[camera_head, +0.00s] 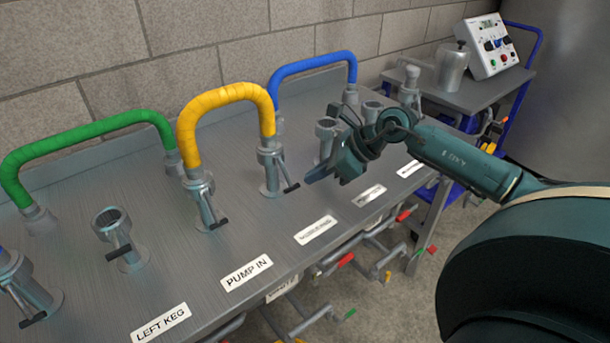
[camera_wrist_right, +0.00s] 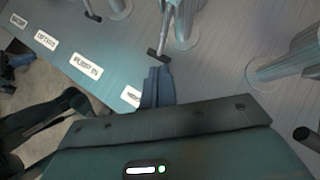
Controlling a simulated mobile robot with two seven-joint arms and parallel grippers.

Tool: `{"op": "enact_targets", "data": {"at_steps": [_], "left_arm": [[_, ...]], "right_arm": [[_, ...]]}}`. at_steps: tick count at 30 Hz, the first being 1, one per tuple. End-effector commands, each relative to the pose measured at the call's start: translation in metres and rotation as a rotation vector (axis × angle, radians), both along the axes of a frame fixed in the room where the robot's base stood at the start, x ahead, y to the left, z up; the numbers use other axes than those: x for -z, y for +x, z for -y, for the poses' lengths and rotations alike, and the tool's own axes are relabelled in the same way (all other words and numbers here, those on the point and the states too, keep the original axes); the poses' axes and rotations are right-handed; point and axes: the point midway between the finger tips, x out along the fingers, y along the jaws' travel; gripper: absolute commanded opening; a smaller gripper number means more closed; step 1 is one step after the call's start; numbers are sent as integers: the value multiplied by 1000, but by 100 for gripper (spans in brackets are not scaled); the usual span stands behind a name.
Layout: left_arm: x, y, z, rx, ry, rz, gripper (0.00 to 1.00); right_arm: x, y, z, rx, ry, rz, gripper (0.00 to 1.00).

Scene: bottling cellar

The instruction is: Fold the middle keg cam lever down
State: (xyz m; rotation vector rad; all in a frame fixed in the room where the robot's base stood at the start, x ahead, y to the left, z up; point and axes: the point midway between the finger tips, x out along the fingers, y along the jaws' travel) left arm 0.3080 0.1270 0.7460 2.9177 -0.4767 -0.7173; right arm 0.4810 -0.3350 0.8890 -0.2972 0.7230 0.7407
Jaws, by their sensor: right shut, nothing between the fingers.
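The middle fitting (camera_head: 269,172) holds the right end of the yellow hose (camera_head: 228,96) in the head view. Its cam lever (camera_head: 286,173) slants out from the fitting, forward and down, ending in a dark crossbar. In the right wrist view the lever (camera_wrist_right: 165,34) and its crossbar lie just beyond my fingertips. My right gripper (camera_head: 311,175) is shut and empty, just right of the crossbar in the head view; its blue fingers (camera_wrist_right: 158,84) also show in the wrist view. A small gap shows between fingertips and crossbar. My left gripper is not in view.
The PUMP IN label (camera_head: 246,271) and LEFT KEG label (camera_head: 160,323) lie along the panel's front. A green hose (camera_head: 90,130) and a blue hose (camera_head: 310,65) arch behind. An open fitting (camera_head: 118,240) stands left. A cart (camera_head: 470,95) stands at the back right.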

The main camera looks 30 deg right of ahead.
Motion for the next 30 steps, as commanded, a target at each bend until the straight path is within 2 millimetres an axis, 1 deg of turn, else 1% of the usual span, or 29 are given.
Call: {"op": "enact_targets", "data": {"at_steps": [1,3,9,19,23,27,30], "left_arm": [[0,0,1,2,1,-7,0],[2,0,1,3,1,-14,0],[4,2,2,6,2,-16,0],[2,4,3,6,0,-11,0],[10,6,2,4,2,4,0],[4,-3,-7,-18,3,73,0],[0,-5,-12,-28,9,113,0]], "right_arm": [[1,6,-6,-1,5,3,0],[6,10,-11,-1,4,1,0],[13,17,-17,0,0,0,0],[15,18,-18,0,-1,-1,0],[23,19,-17,0,-3,1,0],[33,21,-17,0,1,42,0],[35,22,-17,0,4,80,0]]}}
